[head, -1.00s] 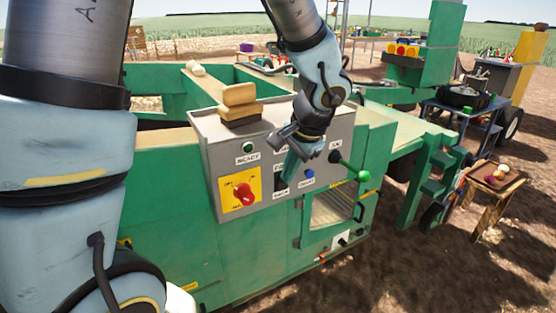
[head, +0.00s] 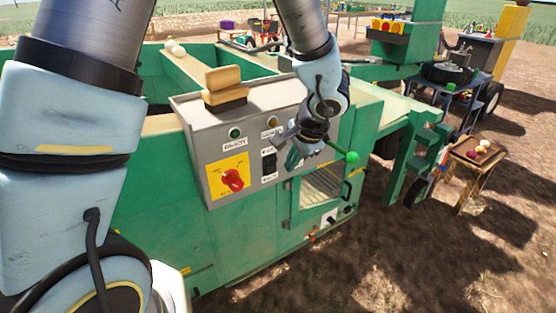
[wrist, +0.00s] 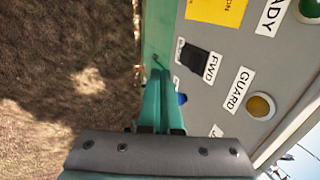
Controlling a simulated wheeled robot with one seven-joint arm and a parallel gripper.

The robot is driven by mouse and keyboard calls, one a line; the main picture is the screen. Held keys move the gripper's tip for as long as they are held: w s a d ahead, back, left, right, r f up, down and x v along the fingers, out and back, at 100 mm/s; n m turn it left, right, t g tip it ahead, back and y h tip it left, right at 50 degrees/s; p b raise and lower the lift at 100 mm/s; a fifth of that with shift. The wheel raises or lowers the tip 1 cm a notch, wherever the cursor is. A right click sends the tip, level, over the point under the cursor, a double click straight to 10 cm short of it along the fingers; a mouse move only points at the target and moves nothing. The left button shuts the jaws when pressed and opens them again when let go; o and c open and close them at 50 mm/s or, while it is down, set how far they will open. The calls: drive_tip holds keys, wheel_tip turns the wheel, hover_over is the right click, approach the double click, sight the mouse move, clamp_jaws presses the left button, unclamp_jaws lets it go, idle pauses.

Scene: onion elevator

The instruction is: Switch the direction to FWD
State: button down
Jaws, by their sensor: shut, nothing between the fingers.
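The direction switch (head: 269,163) is a black rocker on the grey control panel (head: 190,112), between an upper and a lower white label. In the wrist view the black switch (wrist: 199,59) stands beside its FWD label (wrist: 211,68). Which side is pressed in cannot be told. My gripper (head: 292,158) is to the right of the switch in the head view, apart from it. In the wrist view my teal fingers (wrist: 158,78) are together and empty, beside the switch and partly covering a blue button (wrist: 182,99).
A red knob on a yellow plate (head: 228,177), a green READY lamp (head: 235,132) and an amber GUARD lamp (wrist: 261,106) share the panel. A green-knobbed lever (head: 352,157) sticks out right of my gripper. A tan-and-black block (head: 226,90) sits on top.

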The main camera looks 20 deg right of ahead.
sight(273, 161)
drive_tip(key=w+a+f+p, duration=0.1)
drive_tip(key=w+f+p, duration=0.1)
drive_tip(key=w, duration=0.3)
drive_tip(key=shift+w+f+p, duration=0.35)
drive_tip(key=shift+f, duration=0.2)
drive_tip(key=shift+a, duration=0.1)
drive_tip(key=shift+w+r+b, duration=0.15)
drive_tip(key=shift+w+b, duration=0.3)
drive_tip(key=shift+r, duration=0.15)
drive_tip(key=shift+r+p, duration=0.55)
drive_tip(key=shift+r, duration=0.15)
